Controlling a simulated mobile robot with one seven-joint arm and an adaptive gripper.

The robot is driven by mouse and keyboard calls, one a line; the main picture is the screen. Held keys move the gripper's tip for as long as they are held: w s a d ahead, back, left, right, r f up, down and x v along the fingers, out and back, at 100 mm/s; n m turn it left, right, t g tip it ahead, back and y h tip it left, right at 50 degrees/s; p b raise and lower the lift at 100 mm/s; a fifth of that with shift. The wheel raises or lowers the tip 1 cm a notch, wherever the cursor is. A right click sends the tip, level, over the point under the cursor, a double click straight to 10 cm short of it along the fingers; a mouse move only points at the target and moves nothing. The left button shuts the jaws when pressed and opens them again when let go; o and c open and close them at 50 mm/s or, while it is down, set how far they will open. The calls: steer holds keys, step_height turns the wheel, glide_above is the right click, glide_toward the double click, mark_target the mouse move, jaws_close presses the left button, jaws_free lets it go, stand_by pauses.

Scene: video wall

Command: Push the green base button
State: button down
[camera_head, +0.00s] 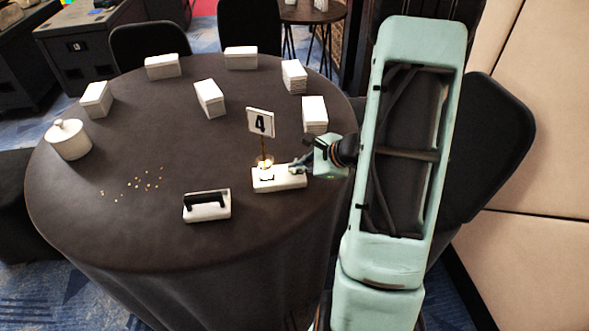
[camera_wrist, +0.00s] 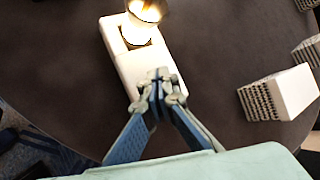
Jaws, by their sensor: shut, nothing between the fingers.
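A white rectangular base (camera_head: 282,183) lies on the dark round table, with a small lit lamp (camera_head: 265,164) standing on it. The base (camera_wrist: 127,66) and the glowing lamp (camera_wrist: 147,10) also show in the wrist view. No green button is visible on the base; part of its top is hidden by my fingers. My gripper (camera_head: 294,168) is at the right end of the base. In the wrist view my gripper (camera_wrist: 158,78) is shut and empty, its tips together over the near end of the base. I cannot tell whether they touch it.
A number 4 sign (camera_head: 260,122) stands behind the lamp. A white block with a black handle (camera_head: 208,212) lies to the left front. Several white stacks, such as one (camera_head: 314,112) near my gripper, and a lidded white pot (camera_head: 68,141) stand around the table.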

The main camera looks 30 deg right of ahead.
steer(key=shift+r, duration=0.2)
step_height(320, 180, up, 6)
steer(key=p, duration=0.4)
stand_by(0.6)
